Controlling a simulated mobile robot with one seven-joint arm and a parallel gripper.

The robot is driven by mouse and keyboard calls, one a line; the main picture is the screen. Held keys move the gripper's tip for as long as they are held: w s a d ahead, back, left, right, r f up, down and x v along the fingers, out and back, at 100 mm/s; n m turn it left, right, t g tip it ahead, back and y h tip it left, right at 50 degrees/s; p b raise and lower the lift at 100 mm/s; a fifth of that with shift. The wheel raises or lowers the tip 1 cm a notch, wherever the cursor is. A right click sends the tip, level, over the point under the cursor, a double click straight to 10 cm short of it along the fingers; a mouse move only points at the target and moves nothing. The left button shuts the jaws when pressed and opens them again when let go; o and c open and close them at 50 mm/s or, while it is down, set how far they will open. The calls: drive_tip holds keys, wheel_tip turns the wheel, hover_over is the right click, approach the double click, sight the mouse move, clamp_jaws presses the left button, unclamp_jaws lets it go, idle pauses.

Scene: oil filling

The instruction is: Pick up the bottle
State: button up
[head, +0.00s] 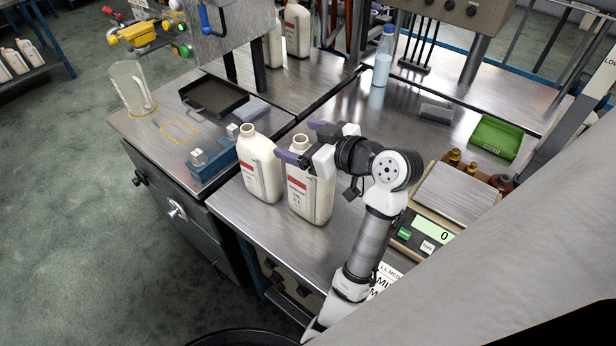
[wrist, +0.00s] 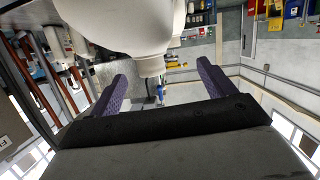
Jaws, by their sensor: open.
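Two white bottles with red-and-white labels stand upright side by side near the table's front-left edge, a right one (head: 309,200) and a left one (head: 258,172). Both have open necks. My gripper (head: 297,140) is open at the neck of the right bottle, with one purple finger in front of the neck and the other behind. In the wrist view, a white bottle (wrist: 135,25) appears upside down, its neck between the two spread fingers of my gripper (wrist: 162,72). I cannot tell whether either finger touches it.
A blue block holder (head: 214,167) stands left of the bottles, with a black tray (head: 214,97) behind. A scale (head: 435,230), small brown bottles and a green bin (head: 495,137) are at right. A pale blue bottle (head: 382,65) stands at the back. The table centre is mostly clear.

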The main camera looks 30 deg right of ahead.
drive_tip(key=g+p, duration=0.1)
approach(310, 182)
drive_tip(key=d+r, duration=0.2)
drive_tip(key=d, duration=0.1)
drive_tip(key=b+x, duration=0.1)
drive_tip(key=x, duration=0.6)
drive_tip(key=shift+w+f, duration=0.3)
drive_tip(key=b+x, duration=0.2)
drive_tip(key=x, duration=0.3)
drive_tip(key=shift+f, duration=0.3)
drive_tip(key=shift+c, duration=0.2)
drive_tip(key=c, duration=1.3)
drive_tip(key=shift+r, duration=0.15)
